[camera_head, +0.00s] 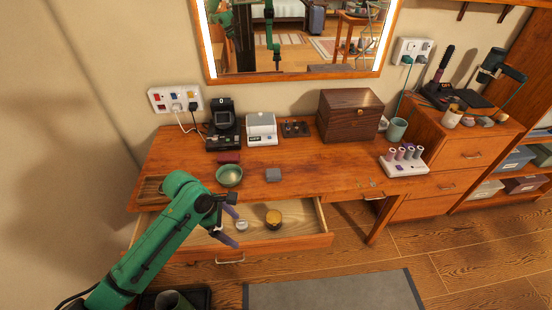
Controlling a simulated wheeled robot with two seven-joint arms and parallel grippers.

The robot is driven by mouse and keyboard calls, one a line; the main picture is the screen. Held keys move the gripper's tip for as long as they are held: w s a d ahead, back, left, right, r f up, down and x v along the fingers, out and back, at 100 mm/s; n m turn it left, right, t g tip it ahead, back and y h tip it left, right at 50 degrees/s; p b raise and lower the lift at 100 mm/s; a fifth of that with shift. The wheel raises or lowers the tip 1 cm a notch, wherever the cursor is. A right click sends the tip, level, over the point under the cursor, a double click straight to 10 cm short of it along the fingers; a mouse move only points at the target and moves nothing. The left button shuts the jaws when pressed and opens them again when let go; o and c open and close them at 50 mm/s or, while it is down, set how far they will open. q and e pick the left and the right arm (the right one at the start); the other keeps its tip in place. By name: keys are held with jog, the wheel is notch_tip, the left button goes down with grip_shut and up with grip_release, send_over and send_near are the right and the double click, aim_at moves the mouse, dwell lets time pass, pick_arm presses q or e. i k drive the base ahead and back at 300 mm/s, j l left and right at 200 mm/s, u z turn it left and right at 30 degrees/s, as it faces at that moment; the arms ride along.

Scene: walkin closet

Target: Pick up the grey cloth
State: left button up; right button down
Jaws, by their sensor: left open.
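A small grey folded piece, which looks like the grey cloth (273,175), lies on the wooden dressing table (320,175) near its front edge. It is to the right of a green bowl (229,176). My left gripper (235,227) is open and appears empty. It is over the open drawer, below and to the left of the cloth in the picture, and apart from it. My right gripper is not in view, apart from green arm parts reflected in the mirror.
The open drawer (290,243) holds a dark jar with a yellow lid (273,219) and a small white item (242,226). A wooden box (348,115), a white device (261,128) and a roller stand (404,163) stand on the table. Bare tabletop lies right of the cloth.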

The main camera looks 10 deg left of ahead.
aim_at(274, 175)
jog(key=i, duration=1.1)
